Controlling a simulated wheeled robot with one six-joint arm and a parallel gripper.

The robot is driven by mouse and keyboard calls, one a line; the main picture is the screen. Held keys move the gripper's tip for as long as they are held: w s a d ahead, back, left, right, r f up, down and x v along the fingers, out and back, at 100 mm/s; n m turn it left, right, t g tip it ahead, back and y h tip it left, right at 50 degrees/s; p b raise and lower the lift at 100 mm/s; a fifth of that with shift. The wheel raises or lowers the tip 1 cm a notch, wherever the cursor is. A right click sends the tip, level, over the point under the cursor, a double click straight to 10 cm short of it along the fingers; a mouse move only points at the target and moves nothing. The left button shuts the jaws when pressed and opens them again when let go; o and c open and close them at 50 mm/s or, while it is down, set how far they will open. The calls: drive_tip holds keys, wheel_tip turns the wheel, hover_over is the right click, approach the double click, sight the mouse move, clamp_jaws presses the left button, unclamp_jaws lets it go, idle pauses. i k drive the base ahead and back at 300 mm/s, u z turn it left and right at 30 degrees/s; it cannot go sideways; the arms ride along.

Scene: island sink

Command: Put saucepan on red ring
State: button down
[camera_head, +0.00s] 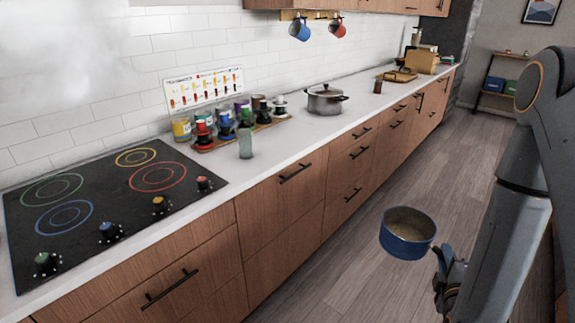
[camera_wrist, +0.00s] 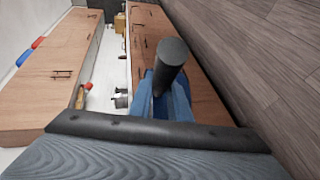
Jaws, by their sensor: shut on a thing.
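The blue saucepan (camera_head: 406,240) hangs over the floor in front of the counter, roughly upright, with a yellowish inside. My gripper (camera_head: 442,268) is shut on its handle at the pan's right side. In the wrist view, the dark rounded handle end (camera_wrist: 173,55) sticks out between my blue fingers (camera_wrist: 172,103); the pan's body is not visible there. The red ring (camera_head: 158,177) is marked on the black cooktop (camera_head: 98,193) at the left, right of the yellow ring. The red ring is bare, and the saucepan is well away from it.
Green (camera_head: 52,189), blue (camera_head: 64,217) and yellow (camera_head: 136,157) rings share the cooktop, with coloured knobs along its front. A clear bottle (camera_head: 245,141), a rack of coloured items (camera_head: 228,131) and a lidded pot (camera_head: 325,99) stand farther along the counter. The floor is clear.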

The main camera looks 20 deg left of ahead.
sight(181, 170)
drive_tip(key=u, duration=1.05)
